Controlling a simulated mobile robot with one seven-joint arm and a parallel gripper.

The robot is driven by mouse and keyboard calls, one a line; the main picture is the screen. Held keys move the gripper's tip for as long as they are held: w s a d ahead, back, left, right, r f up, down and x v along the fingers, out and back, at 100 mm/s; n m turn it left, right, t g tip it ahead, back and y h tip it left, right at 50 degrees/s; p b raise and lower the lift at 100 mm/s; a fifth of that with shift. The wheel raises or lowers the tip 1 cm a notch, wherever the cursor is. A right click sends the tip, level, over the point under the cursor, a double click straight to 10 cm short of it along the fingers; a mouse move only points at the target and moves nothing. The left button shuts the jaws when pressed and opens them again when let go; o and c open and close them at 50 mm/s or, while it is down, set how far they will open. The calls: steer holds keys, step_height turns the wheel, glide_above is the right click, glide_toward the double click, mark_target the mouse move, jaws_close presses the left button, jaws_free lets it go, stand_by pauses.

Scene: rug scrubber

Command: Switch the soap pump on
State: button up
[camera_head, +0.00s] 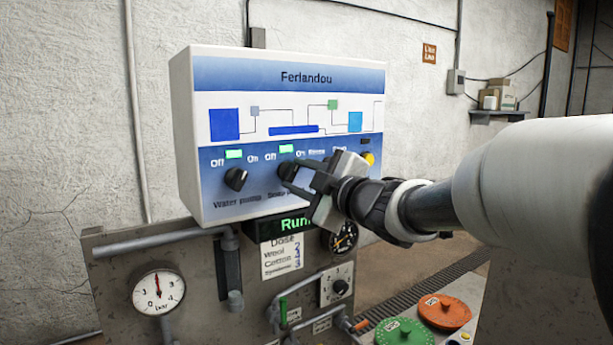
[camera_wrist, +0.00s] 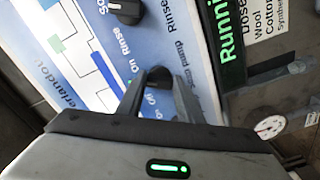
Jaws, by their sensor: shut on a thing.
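The soap pump knob (camera_head: 285,172) is a small black rotary knob on the blue lower band of the white control box (camera_head: 182,140). My gripper (camera_head: 298,180) is at this knob in the head view. In the wrist view my gripper's fingers (camera_wrist: 157,92) stand on both sides of the black knob (camera_wrist: 158,74) and are shut on it. A green lamp (camera_head: 286,149) glows above it, between Off and On. The knob's pointer direction is hidden by the fingers.
The water pump knob (camera_head: 235,179) is to the left, with a lit green lamp (camera_head: 234,154) above it. A yellow button (camera_head: 368,158) is to the right. Below are a green display (camera_head: 290,225), a pressure gauge (camera_head: 158,291), and green (camera_head: 403,333) and orange (camera_head: 444,311) lids.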

steer(key=o, duration=1.1)
steer(key=shift+c, duration=0.2)
steer(key=shift+s+d, duration=0.1)
steer(key=v, duration=1.7)
steer(key=shift+d, duration=0.1)
steer(key=s+d+f+m+h, duration=0.1)
steer(key=d+f+m+h, duration=0.4)
steer(key=d+m+h, duration=0.7)
steer(key=s+a+f+m+g+y, duration=0.1)
steer(key=s+a+f+m+g, duration=0.1)
steer(key=s+f, duration=0.5)
steer(key=s+a+f+m+g+y, duration=0.1)
steer(key=s+a+f+m+g, duration=0.2)
steer(key=s+f+g, duration=0.4)
steer(key=shift+s+a+f+m+p, duration=0.3)
steer(key=shift+s+f+m, duration=0.4)
steer(key=shift+s, duration=0.55)
